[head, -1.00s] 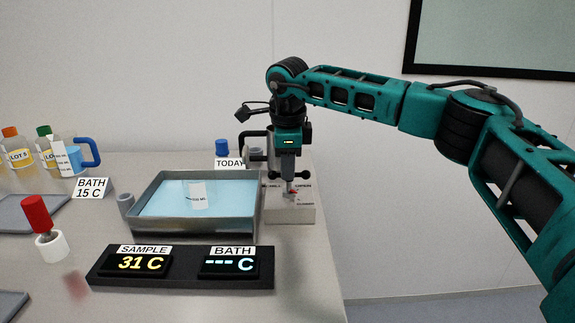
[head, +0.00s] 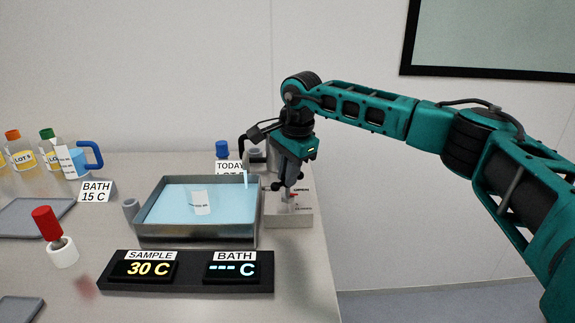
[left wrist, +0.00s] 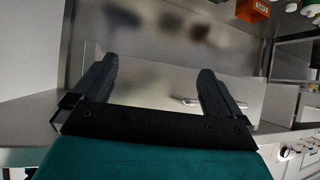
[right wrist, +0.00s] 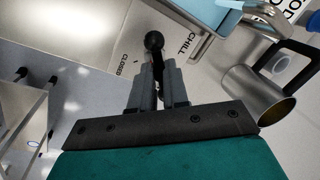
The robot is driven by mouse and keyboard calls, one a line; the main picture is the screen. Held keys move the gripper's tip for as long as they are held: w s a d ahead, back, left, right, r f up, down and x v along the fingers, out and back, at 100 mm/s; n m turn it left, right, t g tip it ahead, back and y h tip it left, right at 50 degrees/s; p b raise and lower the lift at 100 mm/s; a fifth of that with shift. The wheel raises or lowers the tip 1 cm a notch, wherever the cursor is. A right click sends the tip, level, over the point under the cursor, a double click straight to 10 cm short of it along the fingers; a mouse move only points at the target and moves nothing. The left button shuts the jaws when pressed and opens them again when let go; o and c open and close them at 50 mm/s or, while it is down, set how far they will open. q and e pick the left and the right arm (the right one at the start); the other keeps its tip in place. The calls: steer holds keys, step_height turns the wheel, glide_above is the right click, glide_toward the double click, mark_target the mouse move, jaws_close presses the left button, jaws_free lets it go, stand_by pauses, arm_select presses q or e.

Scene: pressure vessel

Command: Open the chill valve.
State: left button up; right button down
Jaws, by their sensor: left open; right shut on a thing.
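The chill valve is a pale block (head: 290,218) at the right of the table, beside the bath. Its lever has black ball knobs, one (right wrist: 153,40) showing in the right wrist view near the CHILL and CLOSED lettering. My right gripper (head: 287,182) is shut on the valve lever and tilted over the block; it also shows in the right wrist view (right wrist: 158,85). The gripped part is mostly hidden by the fingers. My left gripper (left wrist: 155,85) is open and empty.
A black display (head: 187,283) in front reads SAMPLE 30 C and BATH --- C. A metal jug (right wrist: 258,92) stands close to the valve. A red-topped item (head: 47,224), grey trays and bottles stand at left. The table's right edge is near the valve.

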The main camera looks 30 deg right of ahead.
steer(key=shift+r+n+p, duration=0.1)
steer(key=shift+n+p, duration=0.2)
steer(key=shift+n, duration=0.6)
steer(key=n, duration=0.2)
steer(key=shift+n+y+p, duration=0.35)
steer(key=shift+n+y, duration=0.05)
steer(key=n+g, duration=0.1)
steer(key=n, duration=0.2)
steer(key=shift+d+n, duration=0.15)
steer(key=shift+n, duration=0.25)
steer(key=shift+n+y, duration=0.3)
steer(key=shift+n, duration=0.5)
steer(key=c, duration=1.1)
jaws_free()
steer(key=shift+d, duration=0.1)
